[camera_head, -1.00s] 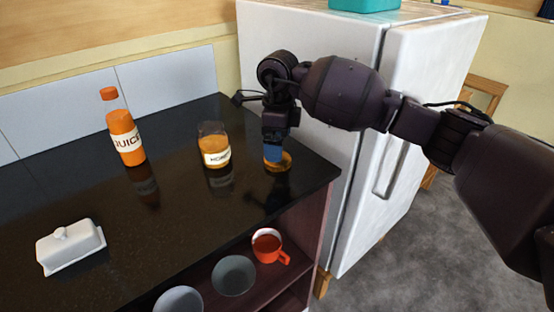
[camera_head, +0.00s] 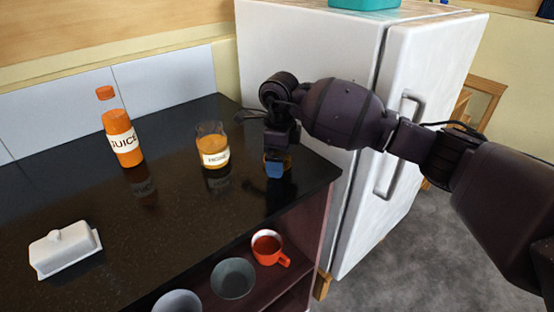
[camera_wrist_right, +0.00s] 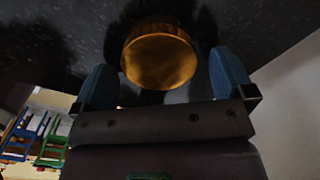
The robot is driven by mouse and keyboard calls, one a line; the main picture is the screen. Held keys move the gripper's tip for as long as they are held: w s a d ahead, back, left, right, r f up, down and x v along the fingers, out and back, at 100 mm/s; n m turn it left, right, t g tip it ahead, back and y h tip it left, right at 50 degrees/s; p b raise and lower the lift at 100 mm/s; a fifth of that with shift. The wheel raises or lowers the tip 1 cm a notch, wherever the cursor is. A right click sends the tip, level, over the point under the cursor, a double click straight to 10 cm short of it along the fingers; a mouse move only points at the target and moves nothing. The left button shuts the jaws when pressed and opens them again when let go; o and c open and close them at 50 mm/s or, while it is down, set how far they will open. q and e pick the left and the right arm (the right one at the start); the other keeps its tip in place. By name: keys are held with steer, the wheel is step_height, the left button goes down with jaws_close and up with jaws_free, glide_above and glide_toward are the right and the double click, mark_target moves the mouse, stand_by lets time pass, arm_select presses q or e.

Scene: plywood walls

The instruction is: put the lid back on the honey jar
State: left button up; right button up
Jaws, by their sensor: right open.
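The honey jar (camera_head: 213,147), a glass jar with amber contents and a white label, stands upright and open on the dark counter. The gold round lid (camera_head: 287,162) lies on the counter to its right, mostly hidden behind my right gripper (camera_head: 275,168). In the right wrist view the lid (camera_wrist_right: 160,58) shows as a gold disc just ahead of and between the two blue fingertips (camera_wrist_right: 164,82). The right gripper is open, with a finger on each side and no visible grip on the lid. My left gripper is not in view.
A juice bottle (camera_head: 123,137) stands left of the jar, and a white butter dish (camera_head: 65,249) sits at the front left. A red mug (camera_head: 267,249) and grey bowls (camera_head: 232,278) are on the shelf below. The fridge (camera_head: 310,60) stands close behind my right arm.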

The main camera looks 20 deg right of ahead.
steer(key=shift+c, duration=0.5)
steer(key=c, duration=0.8)
steer(key=shift+c, duration=0.2)
steer(key=shift+r, duration=0.55)
step_height(320, 180, up, 19)
steer(key=p, duration=0.2)
